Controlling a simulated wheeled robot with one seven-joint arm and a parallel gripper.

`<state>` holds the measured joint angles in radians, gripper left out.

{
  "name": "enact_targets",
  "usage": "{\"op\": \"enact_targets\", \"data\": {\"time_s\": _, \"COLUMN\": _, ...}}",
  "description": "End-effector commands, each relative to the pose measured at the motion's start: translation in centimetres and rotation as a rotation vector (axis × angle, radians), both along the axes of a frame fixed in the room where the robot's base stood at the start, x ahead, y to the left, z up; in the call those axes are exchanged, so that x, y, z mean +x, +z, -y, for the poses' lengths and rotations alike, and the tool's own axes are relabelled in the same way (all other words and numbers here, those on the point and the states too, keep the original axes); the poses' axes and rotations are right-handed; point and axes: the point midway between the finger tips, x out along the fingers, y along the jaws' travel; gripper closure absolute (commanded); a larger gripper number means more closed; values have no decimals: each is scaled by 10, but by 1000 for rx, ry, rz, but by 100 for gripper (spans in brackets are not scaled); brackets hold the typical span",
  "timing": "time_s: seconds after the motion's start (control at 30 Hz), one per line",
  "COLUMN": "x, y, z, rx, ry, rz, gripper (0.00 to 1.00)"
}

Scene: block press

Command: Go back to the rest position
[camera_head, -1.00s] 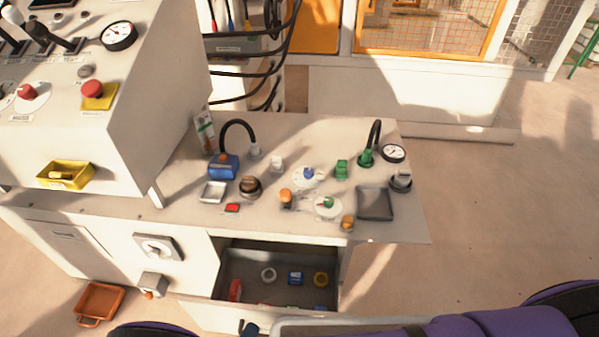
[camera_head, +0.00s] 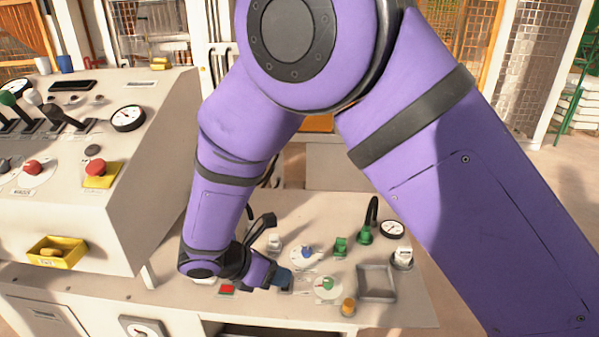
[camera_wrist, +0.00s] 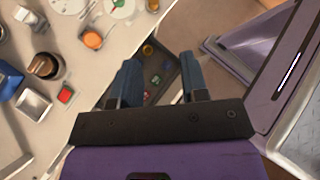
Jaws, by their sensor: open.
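My gripper (camera_head: 281,279) is over the front part of the worktop (camera_head: 405,312) in the head view, at the end of my bent purple arm. In the wrist view its two blue fingers (camera_wrist: 159,68) stand wide apart with nothing held between them. Behind them, lower down, an open drawer (camera_wrist: 166,93) with several small items shows in the gap. My arm hides much of the worktop's left part in the head view.
A sloped control console (camera_head: 155,165) with levers and a red button stands at left. On the worktop are a grey tray (camera_head: 376,282), a gauge (camera_head: 393,228), green parts and an orange knob (camera_wrist: 93,39). Open floor lies to the right.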

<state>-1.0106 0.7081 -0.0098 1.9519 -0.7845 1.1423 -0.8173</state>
Motion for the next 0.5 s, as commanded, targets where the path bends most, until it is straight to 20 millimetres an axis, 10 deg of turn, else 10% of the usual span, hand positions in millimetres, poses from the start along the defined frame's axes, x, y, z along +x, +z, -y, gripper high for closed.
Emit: {"op": "enact_targets", "data": {"time_s": 0.5, "x": 22, "y": 153, "z": 141, "rx": 417, "ry": -657, "rz": 234, "gripper": 59}}
